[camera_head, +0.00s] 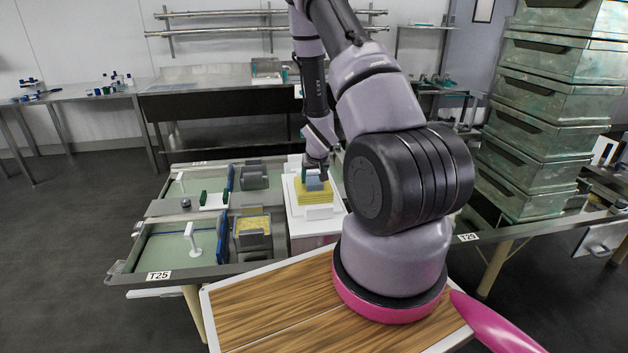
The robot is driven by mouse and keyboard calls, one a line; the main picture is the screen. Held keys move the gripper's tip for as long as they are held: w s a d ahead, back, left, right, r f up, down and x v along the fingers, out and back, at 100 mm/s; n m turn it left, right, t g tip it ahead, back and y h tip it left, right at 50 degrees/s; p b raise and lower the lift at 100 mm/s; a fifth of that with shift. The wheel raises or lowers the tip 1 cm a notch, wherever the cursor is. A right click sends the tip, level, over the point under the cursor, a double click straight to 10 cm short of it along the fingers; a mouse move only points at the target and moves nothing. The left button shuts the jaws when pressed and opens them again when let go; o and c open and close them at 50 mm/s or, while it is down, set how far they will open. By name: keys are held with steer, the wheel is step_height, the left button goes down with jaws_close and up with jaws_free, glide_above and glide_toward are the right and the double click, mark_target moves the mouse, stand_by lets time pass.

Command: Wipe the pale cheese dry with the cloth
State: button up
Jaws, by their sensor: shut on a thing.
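The pale yellow cheese (311,201) is a square block on a white board (336,207), left of my arm. The fingertips are small here and partly hidden. I cannot tell how firmly the cloth touches the cheese.
To the left is a metal table with shallow trays (165,250), grey blocks (254,177) and a mould with yellow content (251,226). Stacked metal crates (545,110) stand at the right. A wood-topped surface (285,308) lies in front.

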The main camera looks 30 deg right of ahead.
steer(key=shift+w+d, duration=0.15)
steer(key=shift+w, duration=0.35)
steer(key=shift+w+d, duration=0.15)
steer(key=shift+w, duration=0.35)
steer(key=shift+s, duration=0.1)
steer(key=shift+s+a, duration=0.25)
steer(key=shift+s, duration=0.6)
steer(key=shift+s+a, duration=0.25)
steer(key=shift+s, duration=0.55)
steer(key=shift+w+d+f, duration=0.1)
steer(key=shift+w+d, duration=0.15)
steer(key=shift+w, duration=0.6)
steer(key=shift+w+d, duration=0.25)
steer(key=shift+w, duration=0.6)
steer(key=shift+r, duration=2.5)
